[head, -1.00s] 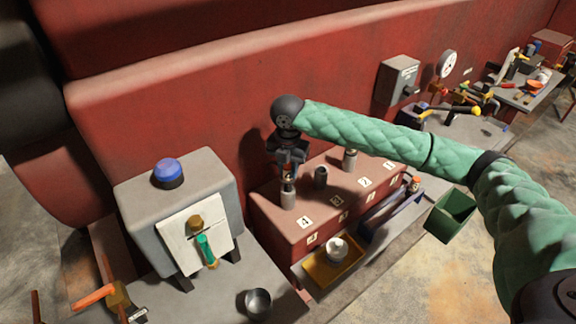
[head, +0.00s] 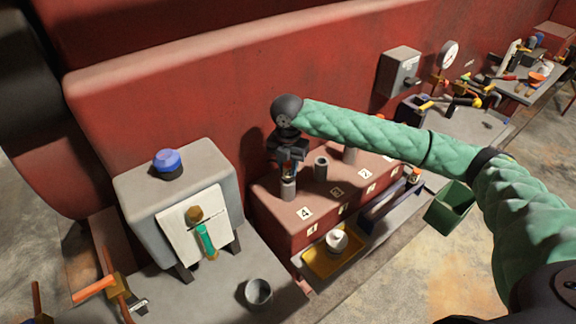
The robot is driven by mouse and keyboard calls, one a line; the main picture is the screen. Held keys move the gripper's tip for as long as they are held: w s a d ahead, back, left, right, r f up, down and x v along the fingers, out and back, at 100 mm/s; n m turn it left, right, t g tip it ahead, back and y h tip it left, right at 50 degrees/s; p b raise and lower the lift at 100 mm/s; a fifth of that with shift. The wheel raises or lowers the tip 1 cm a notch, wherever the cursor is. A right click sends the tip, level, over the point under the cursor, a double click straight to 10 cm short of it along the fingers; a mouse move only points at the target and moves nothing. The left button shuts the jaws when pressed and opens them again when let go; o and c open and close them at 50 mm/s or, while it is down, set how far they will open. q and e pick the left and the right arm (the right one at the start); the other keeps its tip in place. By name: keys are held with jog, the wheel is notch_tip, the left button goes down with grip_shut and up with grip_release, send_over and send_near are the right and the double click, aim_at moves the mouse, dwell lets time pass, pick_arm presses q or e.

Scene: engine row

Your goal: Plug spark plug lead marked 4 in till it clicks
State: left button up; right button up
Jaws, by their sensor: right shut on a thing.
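The red engine block (head: 285,226) stands mid-view with number labels along its top and front. The label 4 (head: 303,213) is at its near left end, beside a grey post (head: 289,189). My right gripper (head: 289,166) points down over that post, shut on a small spark plug lead, mostly hidden between the fingers. The lead's lower end is at or just above the post top; I cannot tell whether it is seated. Any mark on the lead is unreadable. My left gripper is out of view.
A second grey post (head: 321,168) stands close to the right of the gripper. A yellow tray (head: 318,265) with a white item lies in front of the block. A green bin (head: 449,208) is to the right. A grey box with a blue knob (head: 168,164) stands left.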

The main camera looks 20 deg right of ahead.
jog(key=shift+f, duration=0.65)
dwell(0.5)
jog(key=o, duration=1.1)
jog(key=shift+c, duration=0.2)
jog(key=shift+r+b, duration=0.45)
jog(key=shift+r, duration=0.05)
notch_tip(320, 180, up, 6)
jog(key=shift+f+b, duration=0.25)
jog(key=shift+b, duration=1)
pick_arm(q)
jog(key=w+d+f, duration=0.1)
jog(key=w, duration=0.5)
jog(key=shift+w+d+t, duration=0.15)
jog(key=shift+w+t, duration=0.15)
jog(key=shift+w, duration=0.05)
pick_arm(e)
jog(key=shift+r, duration=0.7)
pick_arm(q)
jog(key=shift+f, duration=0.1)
